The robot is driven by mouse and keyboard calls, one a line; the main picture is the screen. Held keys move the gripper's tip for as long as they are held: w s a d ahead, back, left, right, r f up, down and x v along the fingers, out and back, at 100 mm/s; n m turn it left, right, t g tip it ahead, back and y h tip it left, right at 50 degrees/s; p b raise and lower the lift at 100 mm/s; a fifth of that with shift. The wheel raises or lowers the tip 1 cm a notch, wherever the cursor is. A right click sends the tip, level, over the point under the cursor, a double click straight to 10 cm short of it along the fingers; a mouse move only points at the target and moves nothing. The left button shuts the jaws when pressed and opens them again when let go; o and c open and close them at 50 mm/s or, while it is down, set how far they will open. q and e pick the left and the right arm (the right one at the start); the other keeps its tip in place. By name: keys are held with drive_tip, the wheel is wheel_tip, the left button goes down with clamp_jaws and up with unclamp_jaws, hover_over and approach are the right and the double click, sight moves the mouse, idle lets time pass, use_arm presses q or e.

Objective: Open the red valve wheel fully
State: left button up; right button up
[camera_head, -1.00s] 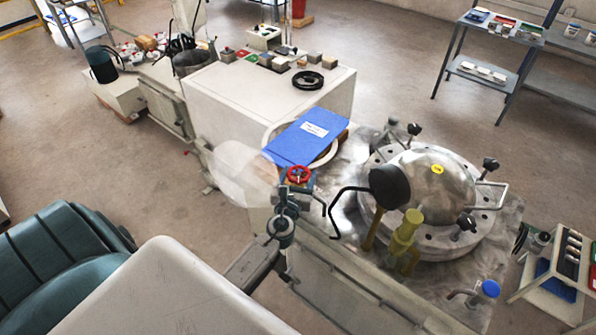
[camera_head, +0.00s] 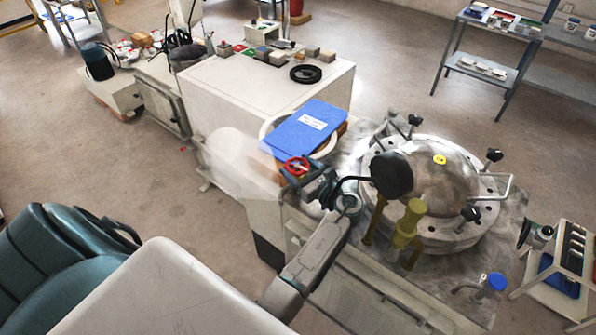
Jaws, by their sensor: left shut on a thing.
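The red valve wheel (camera_head: 295,166) sits at the near edge of the machine, just in front of the blue folder. My left gripper (camera_head: 304,175) is at the wheel, with its arm coming up from below. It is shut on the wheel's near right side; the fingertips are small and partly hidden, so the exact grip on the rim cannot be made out. The wheel's stem is hidden by the gripper. My right gripper is not in view.
A blue folder (camera_head: 305,129) lies right behind the wheel. A steel dome vessel (camera_head: 447,185) with clamps and a black round part (camera_head: 391,175) stands to the right. A yellow fitting (camera_head: 407,222) is near it. A white cabinet (camera_head: 245,105) stands behind left.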

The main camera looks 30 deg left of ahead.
use_arm(q)
drive_tip(key=shift+w+n+g+b, duration=0.15)
drive_tip(key=shift+n+g+b, duration=0.15)
drive_tip(key=shift+n+g, duration=0.6)
drive_tip(key=shift+n+g+y+b, duration=0.35)
drive_tip(key=shift+n+g, duration=0.45)
drive_tip(key=shift+g, duration=0.9)
drive_tip(key=shift+r+g, duration=0.1)
drive_tip(key=shift+g, duration=0.2)
drive_tip(key=o, duration=1)
